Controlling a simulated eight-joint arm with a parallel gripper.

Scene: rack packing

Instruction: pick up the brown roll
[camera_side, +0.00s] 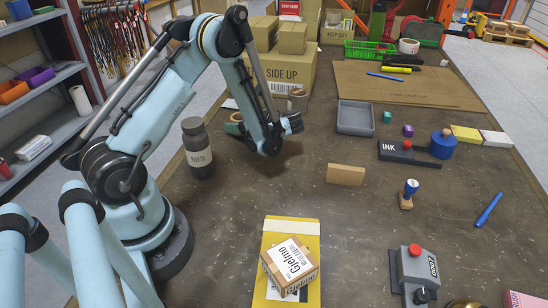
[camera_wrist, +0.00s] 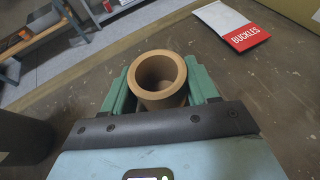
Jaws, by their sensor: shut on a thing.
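The brown roll (camera_wrist: 141,75) is a hollow cylinder with a thick rim. In the wrist view its open end faces the camera. My gripper (camera_wrist: 160,85) has green fingers, one on each side of the roll, and is shut on it. In the side view my gripper (camera_side: 235,124) is low over the left part of the table, just right of the dark rivets bottle. The roll is mostly hidden there by the fingers. I cannot tell whether its base touches the table.
The rivets bottle (camera_side: 198,150) stands close on the left. A buckles card (camera_wrist: 232,24) lies beyond the roll. Cardboard boxes (camera_side: 283,72) stand behind, with another roll (camera_side: 297,97) before them. A grey tray (camera_side: 356,118) and wooden block (camera_side: 345,175) are to the right.

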